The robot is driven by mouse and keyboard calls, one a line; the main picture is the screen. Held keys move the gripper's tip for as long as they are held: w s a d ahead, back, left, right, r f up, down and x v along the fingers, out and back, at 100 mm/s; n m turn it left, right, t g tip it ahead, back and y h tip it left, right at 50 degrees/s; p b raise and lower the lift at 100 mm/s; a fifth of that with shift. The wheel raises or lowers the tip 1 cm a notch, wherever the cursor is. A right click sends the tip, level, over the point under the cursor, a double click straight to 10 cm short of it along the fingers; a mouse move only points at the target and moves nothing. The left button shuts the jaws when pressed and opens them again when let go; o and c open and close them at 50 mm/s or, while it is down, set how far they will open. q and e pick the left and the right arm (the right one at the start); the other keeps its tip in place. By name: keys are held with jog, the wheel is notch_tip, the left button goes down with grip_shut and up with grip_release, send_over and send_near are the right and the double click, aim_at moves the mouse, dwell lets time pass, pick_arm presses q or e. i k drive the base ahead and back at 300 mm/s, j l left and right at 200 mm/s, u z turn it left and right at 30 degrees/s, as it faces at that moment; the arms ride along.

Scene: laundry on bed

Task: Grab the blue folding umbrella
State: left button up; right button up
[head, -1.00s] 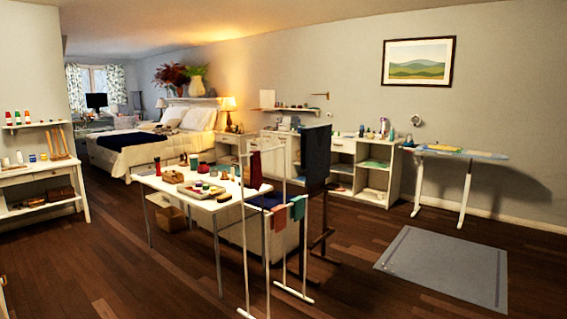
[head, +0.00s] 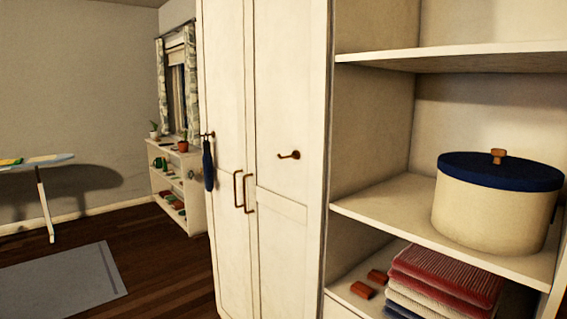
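A slim dark blue item that looks like the folding umbrella (head: 208,166) hangs from a small hook at the left edge of the white wardrobe (head: 228,110), in the head view. It hangs upright by a loop, beside the doors. It is small in the picture, so its details are hard to tell. Neither of my grippers shows in the head view.
Open shelves (head: 375,205) at right hold a cream pot with a blue lid (head: 495,205) and folded towels (head: 445,280). A low white shelf (head: 180,185) stands beyond the wardrobe. A grey mat (head: 65,280) and an ironing board (head: 40,161) are at left. Wood floor lies between.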

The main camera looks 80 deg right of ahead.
aim_at(207, 158)
jog(key=z, duration=2.2)
jog(key=i+z, duration=0.1)
jog(key=i+j, duration=0.05)
